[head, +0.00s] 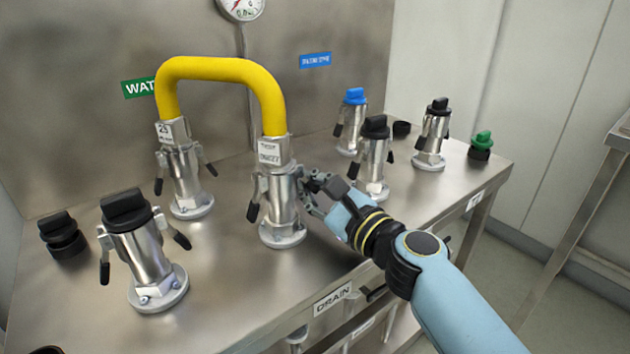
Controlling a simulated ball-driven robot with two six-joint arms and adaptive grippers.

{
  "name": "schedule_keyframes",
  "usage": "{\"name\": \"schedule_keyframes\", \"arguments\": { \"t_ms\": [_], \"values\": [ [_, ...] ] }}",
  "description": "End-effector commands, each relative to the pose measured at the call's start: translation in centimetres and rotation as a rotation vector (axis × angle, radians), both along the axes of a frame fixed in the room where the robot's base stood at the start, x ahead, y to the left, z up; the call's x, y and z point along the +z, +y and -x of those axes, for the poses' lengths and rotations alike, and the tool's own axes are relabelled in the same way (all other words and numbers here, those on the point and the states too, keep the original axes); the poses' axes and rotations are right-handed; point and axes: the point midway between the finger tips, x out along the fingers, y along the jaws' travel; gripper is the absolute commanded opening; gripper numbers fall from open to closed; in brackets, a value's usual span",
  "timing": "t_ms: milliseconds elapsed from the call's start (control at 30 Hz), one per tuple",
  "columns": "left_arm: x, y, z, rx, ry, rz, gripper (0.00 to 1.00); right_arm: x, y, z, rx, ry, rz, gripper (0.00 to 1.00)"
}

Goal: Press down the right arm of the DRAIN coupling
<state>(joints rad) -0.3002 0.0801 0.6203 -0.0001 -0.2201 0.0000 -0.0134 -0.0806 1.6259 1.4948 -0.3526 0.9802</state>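The DRAIN coupling (281,207) is a silver cylinder on a round flange, behind the DRAIN label (332,298) on the bench's front edge. One end of a yellow U-shaped pipe (222,69) sits on top of it. Its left arm (254,205), with a black grip, hangs down beside the body. Its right arm is mostly hidden behind my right gripper (311,191). That gripper is close against the coupling's right side, its fingers at arm height. I cannot tell whether they are closed on the arm. My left gripper does not show.
The pipe's other end sits on a coupling (186,182) by the green WATER sign. A black-capped coupling (147,256) stands front left, a loose black cap (62,236) beside it. Behind my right gripper stand black-capped (374,158) and blue-capped (352,122) couplings. Bare bench lies front centre.

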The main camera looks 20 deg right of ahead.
Motion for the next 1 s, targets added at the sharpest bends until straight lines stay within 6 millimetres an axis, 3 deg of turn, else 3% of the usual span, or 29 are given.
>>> {"name": "schedule_keyframes", "arguments": {
  "t_ms": [733, 1000],
  "values": [
    [0.07, -0.04, -0.03, 0.0, 0.0, 0.0, 0.0, -0.57, 0.41, 0.27, 0.001, 0.035, -0.079, 0.0],
    [0.07, -0.04, -0.03, 0.0, 0.0, 0.0, 0.0, -0.42, 0.4, 0.2, 0.001, 0.032, -0.08, 0.32]
  ]
}}
